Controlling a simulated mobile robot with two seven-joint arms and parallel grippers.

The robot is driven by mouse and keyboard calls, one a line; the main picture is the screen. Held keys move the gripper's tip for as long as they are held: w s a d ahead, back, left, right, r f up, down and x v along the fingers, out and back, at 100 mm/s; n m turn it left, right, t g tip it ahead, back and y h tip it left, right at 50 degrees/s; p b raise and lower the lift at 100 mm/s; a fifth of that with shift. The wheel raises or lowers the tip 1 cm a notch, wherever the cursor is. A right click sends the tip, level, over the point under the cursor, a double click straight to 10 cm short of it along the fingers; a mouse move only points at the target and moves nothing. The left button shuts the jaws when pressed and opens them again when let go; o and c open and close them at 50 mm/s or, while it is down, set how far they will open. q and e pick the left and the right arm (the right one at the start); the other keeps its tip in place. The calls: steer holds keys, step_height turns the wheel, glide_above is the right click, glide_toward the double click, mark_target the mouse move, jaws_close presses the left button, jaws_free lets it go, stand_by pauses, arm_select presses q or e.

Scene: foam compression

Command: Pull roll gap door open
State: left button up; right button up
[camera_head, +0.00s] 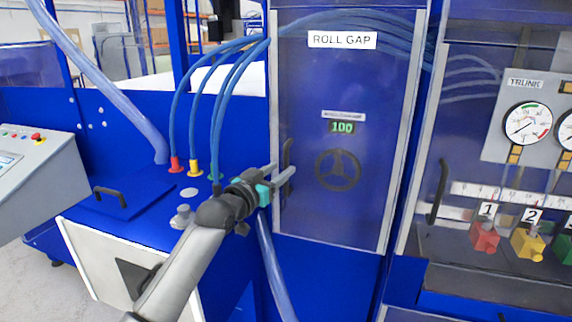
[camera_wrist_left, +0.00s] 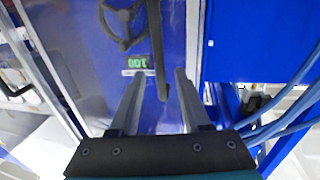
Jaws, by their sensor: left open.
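The roll gap door (camera_head: 345,215) is a transparent panel in a grey frame, labelled ROLL GAP, and it looks closed. A black handwheel (camera_head: 338,170) and a green display reading 100 (camera_head: 342,128) show through it. Its dark vertical handle (camera_head: 287,168) is at the door's left edge. My left gripper (camera_head: 282,178) is open at the handle. In the left wrist view the handle (camera_wrist_left: 158,50) reaches down between the two open fingers (camera_wrist_left: 157,85); I cannot tell whether they touch it. My right gripper is not in view.
Blue hoses (camera_head: 215,90) run from red, yellow and green fittings to the left of the door. A second dark handle (camera_head: 439,190) is on the panel to the right, near gauges (camera_head: 528,123) and numbered valves. A grey control console (camera_head: 35,165) stands at the left.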

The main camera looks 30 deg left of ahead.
mark_target(286, 194)
arm_select(q)
steer(key=shift+w+a, duration=0.1)
steer(key=shift+w, duration=1.75)
steer(key=shift+c, duration=0.2)
jaws_close()
